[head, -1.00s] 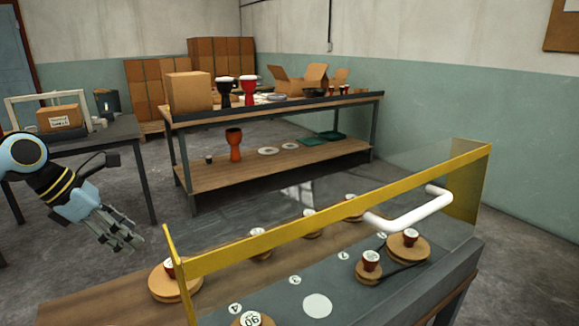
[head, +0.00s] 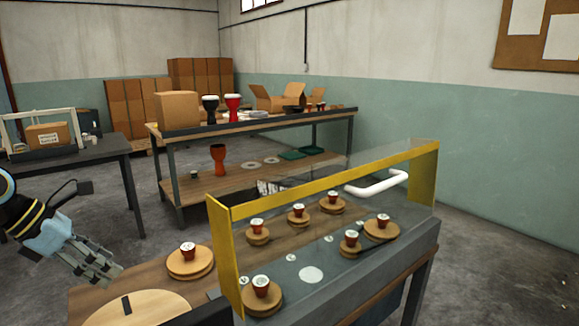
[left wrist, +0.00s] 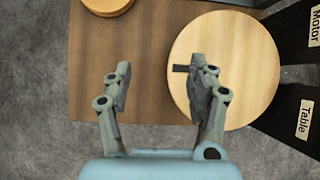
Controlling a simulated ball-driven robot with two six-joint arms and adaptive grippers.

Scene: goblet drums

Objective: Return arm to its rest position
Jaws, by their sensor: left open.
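My right gripper does not show.
A guard with yellow edges (head: 228,250), clear panels and a white handle (head: 377,183) stands over small red-and-white drums on wooden discs. A drum on a disc (head: 190,262) sits outside it. A shelf table (head: 270,125) and a grey table (head: 75,155) stand behind.

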